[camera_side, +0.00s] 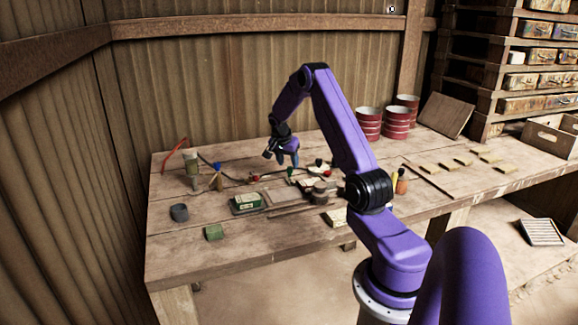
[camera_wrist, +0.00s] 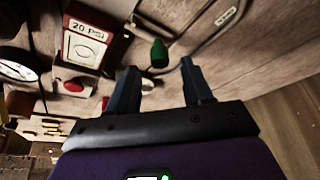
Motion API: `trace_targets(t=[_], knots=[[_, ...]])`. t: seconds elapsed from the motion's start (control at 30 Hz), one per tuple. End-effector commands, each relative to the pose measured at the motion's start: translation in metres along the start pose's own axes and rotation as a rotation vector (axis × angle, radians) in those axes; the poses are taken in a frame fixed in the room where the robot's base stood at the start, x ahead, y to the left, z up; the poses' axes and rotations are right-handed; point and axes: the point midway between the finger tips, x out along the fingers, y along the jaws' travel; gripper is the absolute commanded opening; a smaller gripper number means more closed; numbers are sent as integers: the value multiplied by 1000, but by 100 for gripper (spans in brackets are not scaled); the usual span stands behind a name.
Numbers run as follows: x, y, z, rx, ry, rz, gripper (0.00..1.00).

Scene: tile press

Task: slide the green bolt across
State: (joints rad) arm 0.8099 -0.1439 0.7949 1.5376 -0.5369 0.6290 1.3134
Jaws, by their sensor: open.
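The green bolt shows as a dark green knob (camera_wrist: 159,54) in the wrist view, just beyond the gap between my fingertips. A small green upright piece (camera_side: 290,172) below my gripper in the side view looks like the same knob. My gripper (camera_wrist: 160,74) is open, with its two dark fingers spread and nothing between them. In the side view my gripper (camera_side: 281,157) hangs over the back middle of the bench. I cannot tell whether a fingertip touches the knob.
A "20 PSI" sign (camera_wrist: 88,38), a red knob (camera_wrist: 73,85) and a round dial (camera_wrist: 18,69) lie left in the wrist view. Red cans (camera_side: 397,123) stand back right on the bench. A green block (camera_side: 214,232) and grey cup (camera_side: 179,212) are front left.

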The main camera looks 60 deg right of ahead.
Motion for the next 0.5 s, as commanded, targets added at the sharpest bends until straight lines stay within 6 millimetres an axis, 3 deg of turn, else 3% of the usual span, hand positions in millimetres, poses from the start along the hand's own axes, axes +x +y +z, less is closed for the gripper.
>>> trace_targets(t=[0.2,0.5], knots=[[22,0,0,2,0,1,50],[26,0,0,1,1,-1,50]])
